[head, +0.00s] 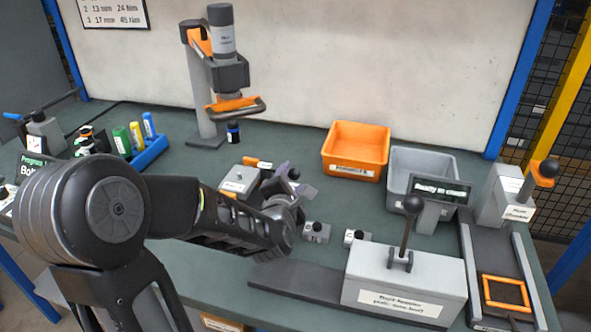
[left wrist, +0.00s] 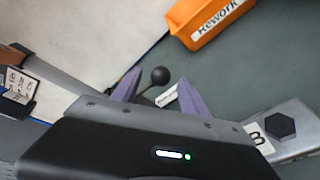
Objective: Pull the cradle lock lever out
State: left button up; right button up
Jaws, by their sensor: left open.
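The cradle (head: 238,180) is a grey block with a white label on the bench, left of the middle in the head view, partly hidden by my left arm. A small dark ball knob (head: 293,174), seemingly the lock lever's, shows at my left gripper (head: 295,180). In the left wrist view the black knob (left wrist: 160,75) on a short stem appears between the two open purple fingers (left wrist: 161,84). I cannot tell whether either finger touches it. The lever's lower part is hidden by the gripper body. My right gripper is not in view.
A tool stand (head: 205,90) rises behind the cradle. An orange rework bin (head: 356,148) and a grey bin (head: 400,165) stand to the right. Small grey blocks (head: 316,232) and a boxed lever unit (head: 405,280) are nearer. Bottles in a blue rack (head: 150,152) stand left.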

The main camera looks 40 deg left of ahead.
aim_at(296, 170)
pick_arm(q)
jog(key=x, duration=0.6)
jog(key=shift+w+a+f, duration=0.1)
jog(key=shift+w, duration=0.1)
grip_shut()
dwell(0.3)
dwell(0.9)
